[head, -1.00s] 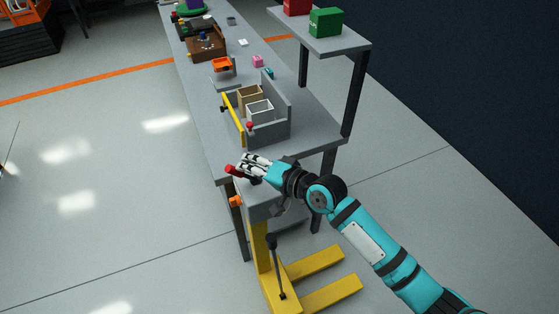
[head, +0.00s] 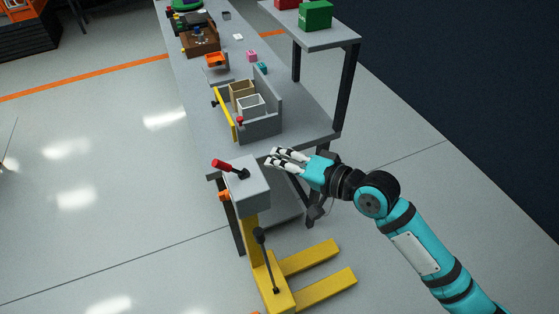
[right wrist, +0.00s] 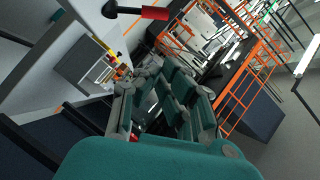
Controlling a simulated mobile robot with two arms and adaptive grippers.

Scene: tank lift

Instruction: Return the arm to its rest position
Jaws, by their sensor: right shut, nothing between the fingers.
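My right arm is teal and comes in from the lower right in the head view. My right gripper (head: 284,160) is shut and empty. It is in the air to the right of a lift with a grey box top (head: 247,190) and a yellow base (head: 300,275). A red-handled lever (head: 224,165) tilts up from the box top, apart from the fingers. The red handle also shows at the top of the right wrist view (right wrist: 154,13), where my gripper's fingers (right wrist: 165,110) fill the middle. My left gripper is not in view.
A long grey workbench (head: 300,125) runs away behind the lift. It bears a grey fixture with a yellow bar (head: 224,115) and two open boxes. A raised shelf (head: 325,38) with a green box (head: 315,14) stands at the right. Open floor lies left and right.

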